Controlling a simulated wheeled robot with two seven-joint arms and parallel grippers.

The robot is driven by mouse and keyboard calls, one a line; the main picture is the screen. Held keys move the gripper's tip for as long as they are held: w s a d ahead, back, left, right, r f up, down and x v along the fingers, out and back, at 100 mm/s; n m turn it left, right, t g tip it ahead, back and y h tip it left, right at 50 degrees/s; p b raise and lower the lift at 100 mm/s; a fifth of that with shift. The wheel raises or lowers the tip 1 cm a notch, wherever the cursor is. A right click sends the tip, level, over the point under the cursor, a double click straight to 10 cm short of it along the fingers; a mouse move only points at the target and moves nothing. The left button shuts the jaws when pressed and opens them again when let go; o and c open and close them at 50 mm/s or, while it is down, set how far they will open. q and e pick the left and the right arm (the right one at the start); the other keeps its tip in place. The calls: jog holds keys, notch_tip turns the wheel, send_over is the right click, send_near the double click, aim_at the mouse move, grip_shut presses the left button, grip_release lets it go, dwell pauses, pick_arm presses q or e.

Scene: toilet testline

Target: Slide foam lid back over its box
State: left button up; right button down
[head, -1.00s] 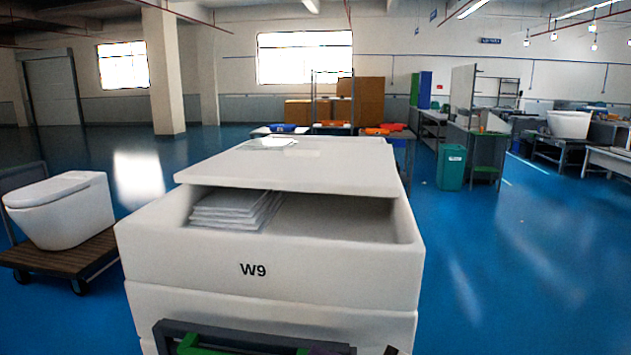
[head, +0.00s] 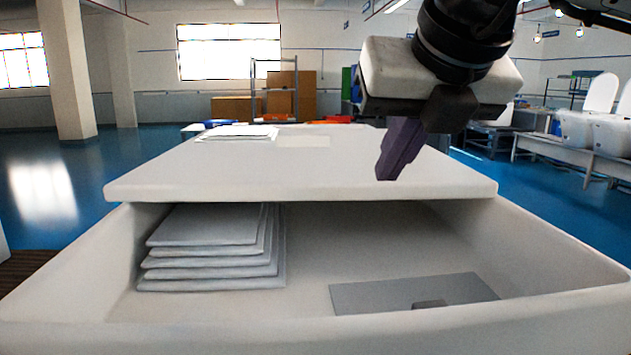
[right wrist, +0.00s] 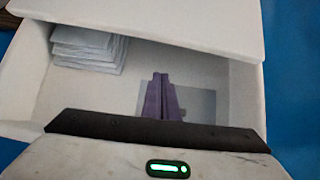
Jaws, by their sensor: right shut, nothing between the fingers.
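The white foam lid (head: 300,175) lies over the far part of the white foam box (head: 60,310), leaving the near part of the box open. In the right wrist view the lid (right wrist: 180,18) crosses the top and the box wall (right wrist: 20,85) shows at left. My right gripper (head: 388,176) hangs above the right part of the lid in the head view, its purple fingers pointing down. In the right wrist view the fingers (right wrist: 161,78) are together and empty, over the box opening. Whether they touch the lid cannot be told. My left gripper is not in view.
A stack of several grey-white sheets (head: 212,250) lies inside the box at left. A flat grey panel (head: 415,294) lies in the box at right. White papers (head: 238,132) lie on the lid's far left. Blue floor (head: 40,190) is open left of the box.

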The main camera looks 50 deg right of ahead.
jog(key=h, duration=0.1)
jog(key=p, duration=0.1)
send_near(369, 191)
jog(key=shift+x, duration=2.8)
jog(key=shift+m, duration=0.3)
